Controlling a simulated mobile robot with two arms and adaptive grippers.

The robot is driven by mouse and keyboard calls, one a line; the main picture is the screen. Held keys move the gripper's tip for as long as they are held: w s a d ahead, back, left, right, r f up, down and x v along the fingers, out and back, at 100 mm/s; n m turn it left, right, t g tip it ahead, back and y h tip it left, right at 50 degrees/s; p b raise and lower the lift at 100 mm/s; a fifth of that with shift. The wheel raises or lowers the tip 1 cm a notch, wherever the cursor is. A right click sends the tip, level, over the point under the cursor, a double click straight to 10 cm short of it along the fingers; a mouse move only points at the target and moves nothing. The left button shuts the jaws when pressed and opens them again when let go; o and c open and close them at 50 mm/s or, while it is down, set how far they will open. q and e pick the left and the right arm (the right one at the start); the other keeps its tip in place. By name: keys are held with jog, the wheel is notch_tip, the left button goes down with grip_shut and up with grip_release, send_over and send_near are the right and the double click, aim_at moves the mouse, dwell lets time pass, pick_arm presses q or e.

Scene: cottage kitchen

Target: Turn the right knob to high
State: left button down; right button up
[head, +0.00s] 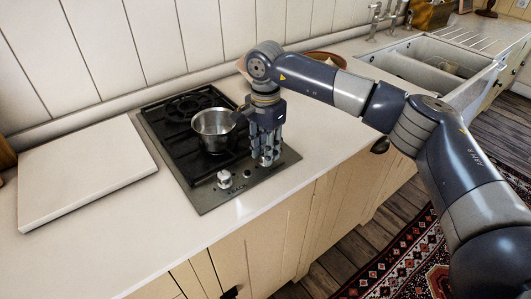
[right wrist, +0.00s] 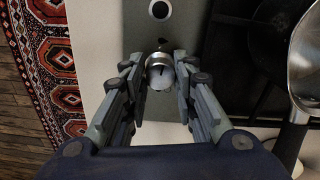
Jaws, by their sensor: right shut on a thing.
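The hob (head: 207,196) is set in the white counter, with two silver knobs on its front strip. The left knob (head: 225,178) stands free. My right gripper (head: 267,160) points down over the right knob and mostly hides it in the head view. In the right wrist view, the right knob (right wrist: 160,70) sits between the two fingers of my right gripper (right wrist: 163,82), which are shut on it. A dark mark shows on its round face; I cannot tell which setting it points to. My left gripper is in neither view.
A steel saucepan (head: 213,128) stands on the hob close to my right gripper; its dark handle (right wrist: 291,146) shows in the right wrist view. A white board (head: 80,172) lies left of the hob. A sink (head: 418,68) is at the far right.

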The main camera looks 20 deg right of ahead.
jog(key=shift+n, duration=0.6)
jog(key=shift+r+b, duration=0.1)
jog(key=shift+b, duration=0.2)
jog(key=o, duration=1.1)
jog(key=shift+c, duration=0.2)
